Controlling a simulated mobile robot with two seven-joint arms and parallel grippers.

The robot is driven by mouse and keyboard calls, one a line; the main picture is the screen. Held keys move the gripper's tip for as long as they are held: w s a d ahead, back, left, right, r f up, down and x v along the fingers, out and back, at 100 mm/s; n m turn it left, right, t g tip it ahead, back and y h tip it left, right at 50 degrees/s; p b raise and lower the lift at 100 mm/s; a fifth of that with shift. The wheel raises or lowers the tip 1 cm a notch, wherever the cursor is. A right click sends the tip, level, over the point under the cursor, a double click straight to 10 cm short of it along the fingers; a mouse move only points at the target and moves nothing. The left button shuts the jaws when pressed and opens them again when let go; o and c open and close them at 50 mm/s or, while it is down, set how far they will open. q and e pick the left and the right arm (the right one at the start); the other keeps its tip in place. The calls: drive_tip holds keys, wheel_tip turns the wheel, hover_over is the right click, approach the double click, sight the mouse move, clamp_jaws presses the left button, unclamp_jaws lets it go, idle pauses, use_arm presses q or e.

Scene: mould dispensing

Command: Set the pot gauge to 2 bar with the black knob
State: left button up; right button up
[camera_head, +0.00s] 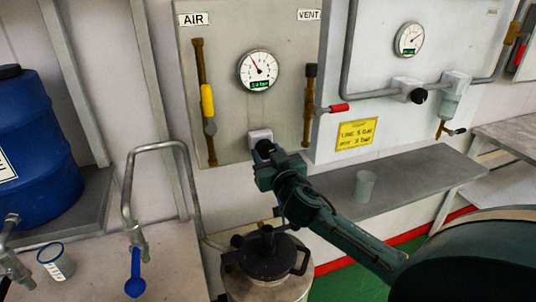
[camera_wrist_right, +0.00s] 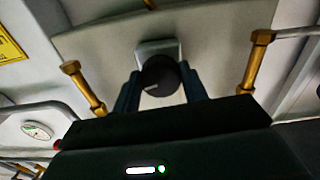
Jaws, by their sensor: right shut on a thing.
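The black knob (camera_wrist_right: 160,76) sits on a pale square mount on the white panel, with a small light mark on its face. My right gripper (camera_wrist_right: 158,88) is shut on the knob, one finger on each side. In the head view my right gripper (camera_head: 266,158) largely hides the knob in front of the pale mount (camera_head: 260,135). The round pot gauge (camera_head: 258,70) is above it, between the AIR and VENT labels. My left gripper is not in view.
A second gauge (camera_head: 409,39) with a black knob (camera_head: 418,96) is on the right panel. A yellow sign (camera_head: 357,134) hangs below. A lidded metal pot (camera_head: 268,284) stands under my right gripper. A clear cup (camera_head: 365,185) stands on the grey shelf (camera_head: 420,178).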

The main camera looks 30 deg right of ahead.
drive_tip(key=shift+n, duration=2.5)
drive_tip(key=o, duration=1)
drive_tip(key=b+v, duration=0.3)
drive_tip(key=v, duration=1)
drive_tip(key=shift+s+d, duration=0.1)
drive_tip(key=s+a+f+g+y, duration=0.2)
drive_tip(key=a+f, duration=0.2)
drive_tip(key=f, duration=0.5)
drive_tip(key=s+a+f+g+y, duration=0.1)
drive_tip(key=a+f+g+y, duration=0.15)
drive_tip(key=f, duration=0.65)
drive_tip(key=s+a+f+g+y, duration=0.2)
drive_tip(key=s+a+f+y, duration=0.1)
drive_tip(key=s+a+f, duration=0.6)
wheel_tip(320, 180, down, 4)
drive_tip(key=shift+s+a+r, duration=0.15)
drive_tip(key=shift+s+a, duration=0.15)
drive_tip(key=shift+a, duration=0.4)
